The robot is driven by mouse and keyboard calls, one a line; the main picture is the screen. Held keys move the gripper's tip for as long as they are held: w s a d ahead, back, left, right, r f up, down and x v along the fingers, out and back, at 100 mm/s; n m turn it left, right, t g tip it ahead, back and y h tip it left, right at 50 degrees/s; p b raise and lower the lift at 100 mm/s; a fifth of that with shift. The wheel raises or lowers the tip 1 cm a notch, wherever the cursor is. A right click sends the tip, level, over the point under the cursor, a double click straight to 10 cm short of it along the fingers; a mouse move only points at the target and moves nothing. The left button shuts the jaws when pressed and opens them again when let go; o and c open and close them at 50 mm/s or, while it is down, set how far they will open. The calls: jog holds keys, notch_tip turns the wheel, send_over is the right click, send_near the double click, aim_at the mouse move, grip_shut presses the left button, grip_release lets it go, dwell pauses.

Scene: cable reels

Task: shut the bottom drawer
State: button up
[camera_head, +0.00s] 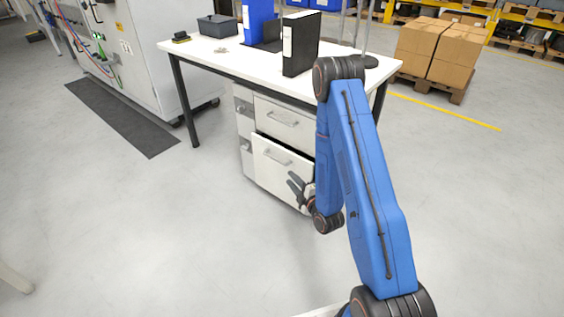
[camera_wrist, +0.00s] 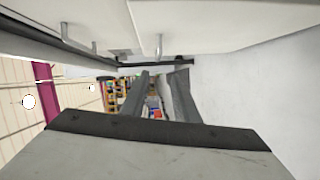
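A white drawer cabinet (camera_head: 246,138) stands under the desk. Its bottom drawer (camera_head: 272,168) is pulled partly out, with a dark gap above its front and a bar handle on that front. The top drawer (camera_head: 285,122) looks shut. My gripper (camera_head: 292,180) is in front of the bottom drawer's lower right part, with its fingers apart and nothing between them. I cannot tell whether it touches the front. In the wrist view the two fingers (camera_wrist: 163,74) are spread, below white panels with bar handles (camera_wrist: 159,46). My arm hides the cabinet's right side.
The desk (camera_head: 220,55) bears a black binder (camera_head: 301,43), a blue binder (camera_head: 256,20) and a dark box (camera_head: 217,26). A grey machine cabinet (camera_head: 125,50) and black mat (camera_head: 110,115) are at left. Cartons (camera_head: 436,52) stand behind. The floor in front is clear.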

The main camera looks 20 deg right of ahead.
aim_at(275, 159)
jog(key=x, duration=1.7)
jog(key=shift+w+d+r, duration=0.1)
jog(key=shift+d+r, duration=0.15)
grip_shut()
